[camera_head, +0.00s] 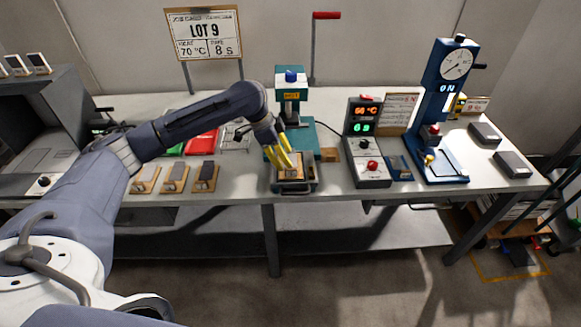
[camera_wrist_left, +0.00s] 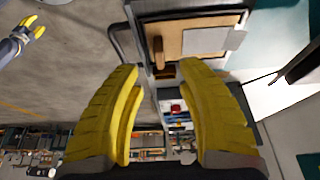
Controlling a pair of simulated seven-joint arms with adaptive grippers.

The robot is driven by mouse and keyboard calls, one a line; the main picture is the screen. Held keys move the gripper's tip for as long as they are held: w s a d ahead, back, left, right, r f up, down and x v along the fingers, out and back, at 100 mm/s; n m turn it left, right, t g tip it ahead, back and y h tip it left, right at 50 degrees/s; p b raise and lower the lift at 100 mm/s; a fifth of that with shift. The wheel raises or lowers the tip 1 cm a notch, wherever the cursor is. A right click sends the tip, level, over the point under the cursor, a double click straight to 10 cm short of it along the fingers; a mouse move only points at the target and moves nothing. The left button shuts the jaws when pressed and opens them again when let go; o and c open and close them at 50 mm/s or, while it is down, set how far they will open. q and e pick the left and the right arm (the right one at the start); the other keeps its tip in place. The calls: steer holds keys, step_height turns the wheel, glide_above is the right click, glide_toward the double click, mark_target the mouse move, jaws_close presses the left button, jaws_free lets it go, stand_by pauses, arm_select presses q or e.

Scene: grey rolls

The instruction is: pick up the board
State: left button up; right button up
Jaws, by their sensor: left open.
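A tan board (camera_head: 291,174) lies in the dark tray (camera_head: 307,186) at the front of the teal press. In the left wrist view the tan board (camera_wrist_left: 190,38) lies at the top, with a thin grey plate (camera_wrist_left: 221,39) over part of it. My left gripper (camera_head: 286,163) is at the board in the head view and partly covers it. In the left wrist view its yellow fingers (camera_wrist_left: 160,73) are apart with nothing between them, and the board shows beyond the tips. My right gripper (camera_wrist_left: 34,27) shows small at the upper left of that view, its fingers apart.
Three tan boards with grey pieces (camera_head: 175,178) lie left of the press (camera_head: 292,108). A timer box (camera_head: 367,172) and a blue gauge press (camera_head: 437,167) stand to the right. Dark blocks (camera_head: 513,164) lie at the table's right end.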

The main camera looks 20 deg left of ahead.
mark_target(291, 169)
arm_select(q)
steer(key=shift+x, duration=3.1)
steer(key=shift+c, duration=0.4)
jaws_close()
